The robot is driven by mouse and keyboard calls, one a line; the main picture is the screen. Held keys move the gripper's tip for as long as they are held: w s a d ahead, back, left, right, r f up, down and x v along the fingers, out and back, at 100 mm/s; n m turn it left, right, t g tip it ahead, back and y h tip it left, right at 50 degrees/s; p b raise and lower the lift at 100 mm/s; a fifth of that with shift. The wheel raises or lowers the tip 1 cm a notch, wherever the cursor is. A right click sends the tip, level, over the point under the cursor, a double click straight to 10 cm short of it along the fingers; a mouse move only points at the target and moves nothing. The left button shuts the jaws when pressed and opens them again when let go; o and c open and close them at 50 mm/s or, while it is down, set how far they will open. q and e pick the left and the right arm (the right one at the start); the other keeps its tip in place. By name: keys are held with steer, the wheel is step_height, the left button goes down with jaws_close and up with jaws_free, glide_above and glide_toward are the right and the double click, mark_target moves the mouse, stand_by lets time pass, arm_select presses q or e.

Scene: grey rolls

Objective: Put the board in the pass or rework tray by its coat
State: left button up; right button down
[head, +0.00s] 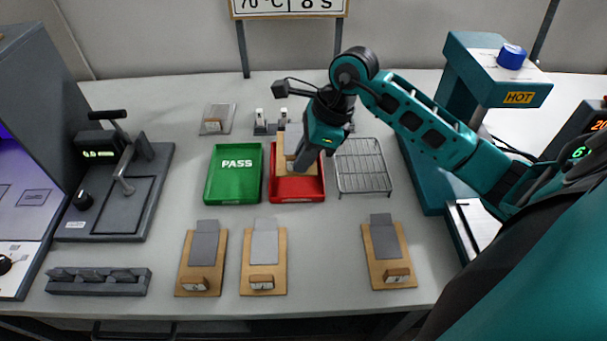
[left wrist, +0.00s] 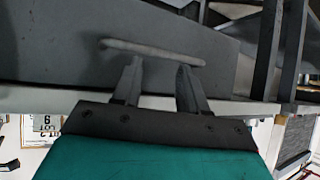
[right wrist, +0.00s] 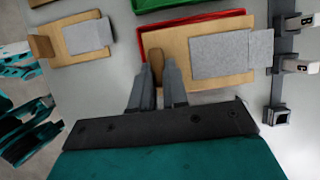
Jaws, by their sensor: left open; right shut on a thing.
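My right gripper (head: 297,165) is shut on the wooden grip block of a board (right wrist: 180,48) with a grey coated panel at one end. In the head view the board shows partly behind the gripper, over the red tray (head: 298,194). I cannot tell whether it rests on the tray floor or hangs just above. The red tray's rim (right wrist: 205,19) also shows around the board in the right wrist view. The green tray marked PASS (head: 234,186) stands empty just left. My left gripper (left wrist: 157,85) is open and empty in its wrist view; the head view does not show it.
Three boards (head: 199,279) (head: 264,276) (head: 391,269) lie along the front. A wire rack (head: 362,168) stands right of the red tray. A lever press (head: 120,185) and slotted bar (head: 98,282) are left; a teal machine marked HOT (head: 495,75) is right.

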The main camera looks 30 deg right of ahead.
steer(key=shift+f, duration=2.85)
steer(key=shift+f+b, duration=0.15)
steer(key=shift+b, duration=0.15)
steer(key=c, duration=1.4)
jaws_free()
steer(key=v, duration=1.2)
steer(key=shift+r+p, duration=0.25)
steer(key=shift+p, duration=0.15)
steer(key=shift+a, duration=0.1)
